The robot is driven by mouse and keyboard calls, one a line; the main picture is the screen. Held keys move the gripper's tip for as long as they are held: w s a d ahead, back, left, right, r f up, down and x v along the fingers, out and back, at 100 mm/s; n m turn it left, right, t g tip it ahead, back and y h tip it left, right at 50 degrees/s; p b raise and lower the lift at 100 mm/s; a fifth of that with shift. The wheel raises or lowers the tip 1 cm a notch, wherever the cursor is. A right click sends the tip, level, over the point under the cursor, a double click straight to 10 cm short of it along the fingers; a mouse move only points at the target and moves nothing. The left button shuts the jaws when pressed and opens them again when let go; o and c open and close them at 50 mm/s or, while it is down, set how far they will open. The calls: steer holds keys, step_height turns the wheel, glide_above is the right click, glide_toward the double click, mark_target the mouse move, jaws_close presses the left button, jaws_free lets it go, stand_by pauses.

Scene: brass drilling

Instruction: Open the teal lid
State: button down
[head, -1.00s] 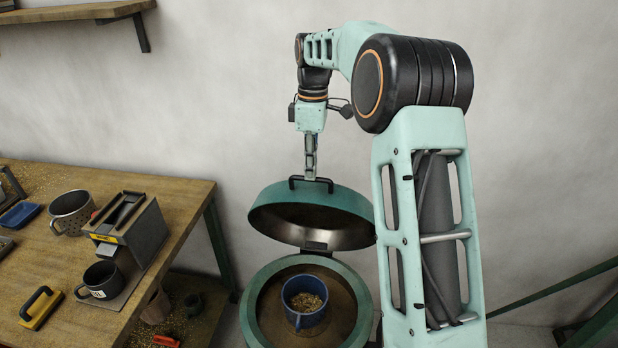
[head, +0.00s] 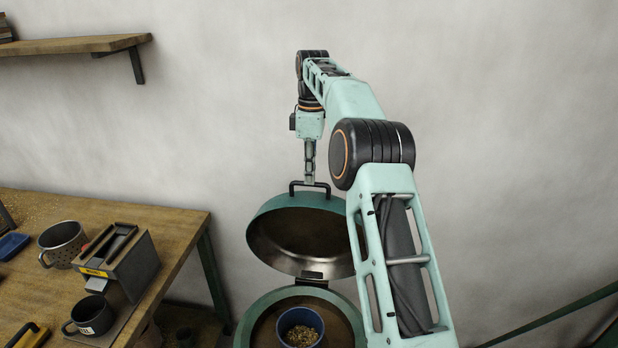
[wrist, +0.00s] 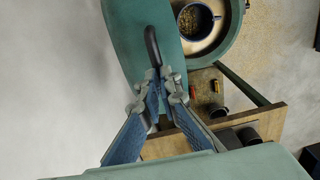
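The teal lid (head: 275,212) stands raised and tilted back on its hinge above a round teal pot (head: 262,303), with its metal inside facing the head camera. My gripper (head: 309,178) is at the dark handle (head: 325,186) on top of the lid. In the wrist view, the fingers of my gripper (wrist: 163,82) are closed around the handle (wrist: 152,45), and the lid's outer face (wrist: 130,35) lies beyond. A blue mug (head: 301,321) with grainy contents sits inside the pot. It also shows in the wrist view (wrist: 195,20).
A shelf (head: 75,45) hangs on the wall at upper left. The wall area right of my arm is clear.

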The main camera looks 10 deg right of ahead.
mark_target(312, 195)
steer(key=shift+d+f, duration=0.15)
steer(key=shift+f, duration=0.45)
steer(key=shift+d+f, duration=0.15)
steer(key=shift+f, duration=0.45)
steer(key=c, duration=2.2)
jaws_free()
steer(key=shift+o, duration=0.9)
steer(key=shift+w+f+g, duration=0.3)
steer(key=shift+w+f, duration=0.15)
steer(key=shift+w, duration=0.25)
steer(key=shift+s+a+r, duration=0.1)
steer(key=shift+s+r, duration=0.2)
steer(key=shift+r, duration=0.15)
steer(key=shift+w, duration=0.1)
